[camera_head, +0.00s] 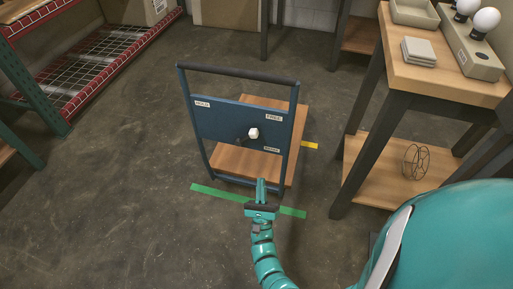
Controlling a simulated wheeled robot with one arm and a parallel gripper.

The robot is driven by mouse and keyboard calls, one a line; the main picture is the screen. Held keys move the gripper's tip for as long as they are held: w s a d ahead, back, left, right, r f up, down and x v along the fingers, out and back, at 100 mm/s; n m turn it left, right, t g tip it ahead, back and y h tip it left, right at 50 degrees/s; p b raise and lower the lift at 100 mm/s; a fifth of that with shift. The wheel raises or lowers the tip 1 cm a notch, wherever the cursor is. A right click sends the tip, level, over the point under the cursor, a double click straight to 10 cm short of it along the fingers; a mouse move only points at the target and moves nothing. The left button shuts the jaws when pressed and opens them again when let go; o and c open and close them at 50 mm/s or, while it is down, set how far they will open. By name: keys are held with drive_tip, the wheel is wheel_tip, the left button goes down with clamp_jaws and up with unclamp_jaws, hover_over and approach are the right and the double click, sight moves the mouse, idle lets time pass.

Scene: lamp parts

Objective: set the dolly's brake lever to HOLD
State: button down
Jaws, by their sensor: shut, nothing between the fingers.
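The dolly has a dark blue upright frame with a black top bar (238,73) and a wooden deck (240,163). A blue panel (222,122) spans the frame. The brake lever ends in a white knob (253,133), right of the panel's middle, with a dark part to its lower left. The HOLD label (203,104) is at the panel's upper left; a label that looks like FREE (274,117) is at the upper right. The knob is nearer the right label. My gripper (261,182) is shut and empty, below the knob in the picture, apart from it.
Green tape (215,193) and yellow tape (310,145) mark the floor by the dolly. A wooden workbench (400,75) with bulbs (487,20) stands at the right, a wire cage (416,160) on its lower shelf. A red-edged rack (85,70) stands left. The floor between is clear.

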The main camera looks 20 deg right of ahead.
sight(246, 138)
drive_tip(key=shift+m, duration=0.3)
drive_tip(key=s+a+r+b+x, duration=0.1)
drive_tip(key=r+b+x, duration=0.1)
drive_tip(key=x, duration=1)
drive_tip(key=shift+a+r, duration=0.25)
drive_tip(key=shift+w, duration=0.15)
drive_tip(key=shift+r+y, duration=0.15)
drive_tip(key=shift+y, duration=0.15)
